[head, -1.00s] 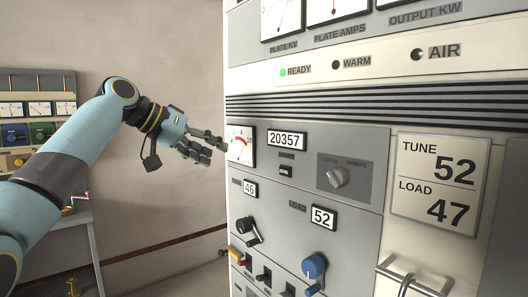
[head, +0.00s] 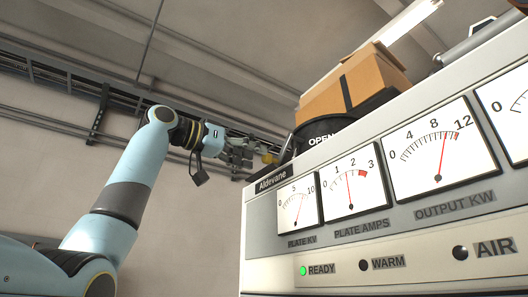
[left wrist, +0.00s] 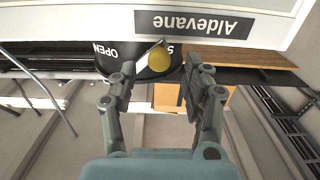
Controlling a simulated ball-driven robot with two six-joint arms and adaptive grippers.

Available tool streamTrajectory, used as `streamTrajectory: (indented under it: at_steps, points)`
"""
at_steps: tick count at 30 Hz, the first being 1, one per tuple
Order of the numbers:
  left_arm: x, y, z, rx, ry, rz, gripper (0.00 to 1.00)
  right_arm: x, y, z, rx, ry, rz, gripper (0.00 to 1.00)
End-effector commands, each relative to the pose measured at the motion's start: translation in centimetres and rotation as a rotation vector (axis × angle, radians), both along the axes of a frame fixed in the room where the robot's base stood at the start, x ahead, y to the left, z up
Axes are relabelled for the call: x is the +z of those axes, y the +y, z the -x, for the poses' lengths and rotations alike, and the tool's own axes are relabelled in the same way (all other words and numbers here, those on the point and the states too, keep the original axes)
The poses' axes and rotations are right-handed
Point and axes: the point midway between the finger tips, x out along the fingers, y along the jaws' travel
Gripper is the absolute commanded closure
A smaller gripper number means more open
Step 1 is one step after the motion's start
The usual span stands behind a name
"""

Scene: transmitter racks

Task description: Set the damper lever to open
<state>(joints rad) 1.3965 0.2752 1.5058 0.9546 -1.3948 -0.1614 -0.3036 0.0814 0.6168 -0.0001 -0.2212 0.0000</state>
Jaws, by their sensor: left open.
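The damper lever has a yellow knob (head: 269,158), seen just past my left gripper's fingertips in the head view. In the left wrist view the yellow knob (left wrist: 162,65) shows between the two fingers, with a thin grey rod beside it. Behind it is a black round damper collar (head: 322,128) on top of the cabinet, marked OPEN; in the wrist view a second label beginning with S is partly hidden by the knob. My left gripper (head: 250,152) is open, its fingers on either side of the knob; I cannot tell whether they touch it. My right gripper is out of view.
The Aldevane cabinet (head: 260,222) carries meters and a green READY lamp (head: 303,270). A cardboard box (head: 355,85) stands above, behind the collar. A cable tray (head: 90,95) runs along the wall. Free air lies left of the cabinet.

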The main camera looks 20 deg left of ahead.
Motion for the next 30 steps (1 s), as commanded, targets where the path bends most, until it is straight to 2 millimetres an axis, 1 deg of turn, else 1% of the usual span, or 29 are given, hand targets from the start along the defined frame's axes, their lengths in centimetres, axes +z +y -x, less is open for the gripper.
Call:
streamTrajectory:
  at_steps: [1, 4, 9, 17, 18, 27, 29, 30]
  points:
    - [0.4, -0.7, -0.7, -0.002, 0.001, 0.000, 0.51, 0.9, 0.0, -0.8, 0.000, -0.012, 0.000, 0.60]
    - [0.3, -1.5, -1.9, -0.002, 0.001, 0.000, 0.51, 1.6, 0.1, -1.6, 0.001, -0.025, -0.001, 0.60]
    - [0.0, -2.3, -3.0, 0.000, 0.001, -0.001, 0.51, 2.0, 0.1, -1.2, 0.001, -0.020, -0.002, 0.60]
    - [-0.1, -2.4, -3.1, 0.001, 0.000, -0.001, 0.51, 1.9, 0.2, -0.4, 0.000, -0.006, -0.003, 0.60]
    - [-0.1, -2.4, -3.1, 0.001, 0.000, -0.001, 0.52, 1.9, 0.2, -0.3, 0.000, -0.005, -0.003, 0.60]
    - [-0.1, -2.4, -3.1, 0.001, 0.000, -0.001, 0.91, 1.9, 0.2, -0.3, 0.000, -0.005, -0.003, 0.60]
    - [-0.1, -2.4, -3.1, 0.001, -0.001, -0.001, 0.99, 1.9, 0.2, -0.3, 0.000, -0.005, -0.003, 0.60]
    - [-0.1, -2.4, -3.1, 0.001, -0.001, -0.001, 1.00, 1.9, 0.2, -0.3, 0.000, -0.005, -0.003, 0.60]
